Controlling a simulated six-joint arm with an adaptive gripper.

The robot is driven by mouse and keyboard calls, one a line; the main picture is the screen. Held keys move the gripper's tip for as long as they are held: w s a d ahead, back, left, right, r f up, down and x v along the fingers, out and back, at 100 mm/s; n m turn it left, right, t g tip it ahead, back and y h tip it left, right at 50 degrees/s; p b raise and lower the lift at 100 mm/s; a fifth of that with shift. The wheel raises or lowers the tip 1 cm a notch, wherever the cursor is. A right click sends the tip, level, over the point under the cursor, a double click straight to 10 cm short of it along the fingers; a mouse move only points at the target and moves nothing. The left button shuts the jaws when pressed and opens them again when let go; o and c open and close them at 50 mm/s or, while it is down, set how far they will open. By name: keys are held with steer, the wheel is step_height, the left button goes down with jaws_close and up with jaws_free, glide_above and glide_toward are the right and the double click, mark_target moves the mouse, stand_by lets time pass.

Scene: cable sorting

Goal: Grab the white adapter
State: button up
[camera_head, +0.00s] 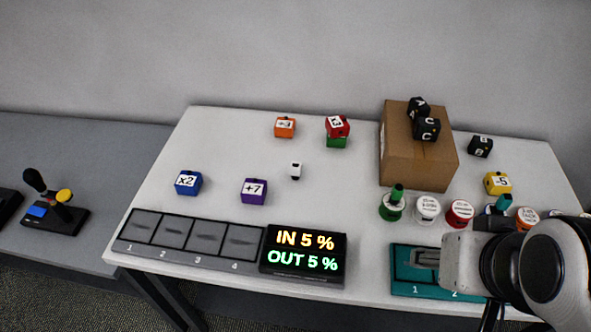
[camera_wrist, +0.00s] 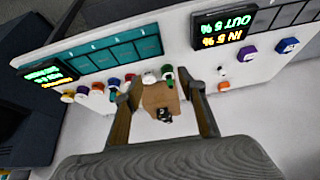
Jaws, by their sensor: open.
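The white adapter (camera_head: 296,170) is a small white block with a dark part, lying on the white table between the orange cube and the purple cube. In the wrist view a small pale shape near the purple cube may be the adapter, but it is too small to be sure. My gripper (camera_wrist: 163,88) is open, its two fingers spread with nothing held between them. In the head view my arm is at the right front, over the teal tray's end, well to the right of the adapter and apart from it.
The purple cube (camera_head: 254,190), blue cube (camera_head: 188,182) and orange cube (camera_head: 285,127) stand around the adapter. A cardboard box (camera_head: 400,160) with black cubes on top stands to the right. The display (camera_head: 303,251) and grey tray (camera_head: 190,254) line the front edge.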

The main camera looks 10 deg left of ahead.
steer(key=w+a+f+m+t+y, duration=0.2)
steer(key=w+a+m, duration=0.7)
steer(key=w+a, duration=0.15)
steer(key=w+a+f+m+t+y, duration=0.1)
steer(key=w+a+f+m+y, duration=0.1)
steer(key=w+a+m, duration=0.9)
steer(key=w+a+f+m+t+h, duration=0.2)
steer(key=w+a+f+m, duration=0.25)
steer(key=f+m, duration=0.25)
steer(key=m+t+h, duration=0.2)
steer(key=m+h, duration=0.1)
steer(key=m, duration=0.5)
glide_toward(296, 172)
steer(key=shift+w+a+f, duration=0.1)
steer(key=shift+w+a, duration=0.1)
steer(key=shift+w, duration=0.2)
steer(key=shift+w+a+f, duration=0.15)
steer(key=shift+w, duration=0.25)
steer(key=shift+s+d+f+m+t+h, duration=0.15)
steer(key=shift+f+m+h, duration=0.1)
steer(key=shift+m, duration=0.3)
steer(key=shift+s+a+f+m+t+h, duration=0.15)
steer(key=shift+f+m, duration=0.1)
steer(key=shift+m, duration=0.3)
steer(key=shift+d, duration=0.1)
steer(key=shift+x, duration=1.35)
